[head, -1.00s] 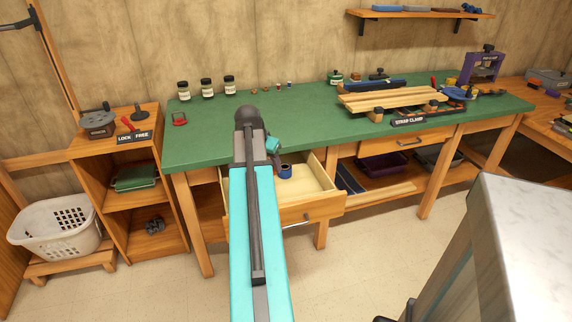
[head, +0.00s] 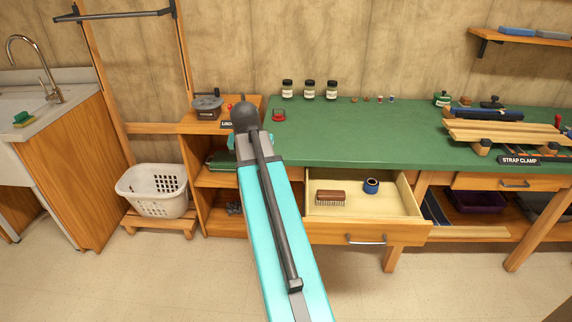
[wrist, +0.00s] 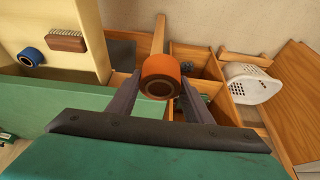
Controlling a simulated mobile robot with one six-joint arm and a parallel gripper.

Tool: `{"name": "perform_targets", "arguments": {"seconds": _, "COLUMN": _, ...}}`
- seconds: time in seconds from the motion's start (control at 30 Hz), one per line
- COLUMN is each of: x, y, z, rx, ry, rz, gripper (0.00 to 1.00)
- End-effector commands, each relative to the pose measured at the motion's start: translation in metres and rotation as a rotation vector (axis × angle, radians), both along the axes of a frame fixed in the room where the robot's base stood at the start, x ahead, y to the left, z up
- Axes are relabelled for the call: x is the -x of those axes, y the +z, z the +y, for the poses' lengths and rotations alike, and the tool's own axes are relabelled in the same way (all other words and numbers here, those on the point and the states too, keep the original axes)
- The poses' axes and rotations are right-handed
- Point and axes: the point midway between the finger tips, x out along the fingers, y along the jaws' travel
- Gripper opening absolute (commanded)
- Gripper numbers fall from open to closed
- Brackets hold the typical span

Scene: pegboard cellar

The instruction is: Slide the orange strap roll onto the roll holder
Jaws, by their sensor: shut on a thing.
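The orange strap roll (wrist: 160,67) is between the two fingers of my gripper (wrist: 160,80) in the wrist view. My gripper is shut on it, and its round opening faces the wrist camera. In the head view my arm hides the roll and the fingers. I cannot clearly identify the roll holder now. A dark horizontal bar (head: 122,16) spans a wooden frame at the upper left, well away from my gripper. The shelf top behind my arm is partly covered.
An open drawer (head: 370,226) holds a brush (head: 331,197) and a blue roll (head: 371,186). Jars (head: 309,90) stand on the green bench (head: 380,135). A white basket (head: 155,190) and a sink cabinet (head: 75,165) are left. Floor in front is clear.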

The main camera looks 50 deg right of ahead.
Motion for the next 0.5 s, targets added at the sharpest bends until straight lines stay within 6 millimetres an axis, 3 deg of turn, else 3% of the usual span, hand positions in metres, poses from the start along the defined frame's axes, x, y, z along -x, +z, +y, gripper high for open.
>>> {"name": "perform_targets", "arguments": {"seconds": 0.2, "x": -0.034, "y": 0.014, "z": 0.07, "rx": 0.001, "ry": 0.172, "rz": -0.003, "gripper": 0.23}}
{"name": "perform_targets", "arguments": {"seconds": 0.5, "x": -0.065, "y": 0.031, "z": 0.167, "rx": 0.002, "ry": 0.404, "rz": -0.007, "gripper": 0.23}}
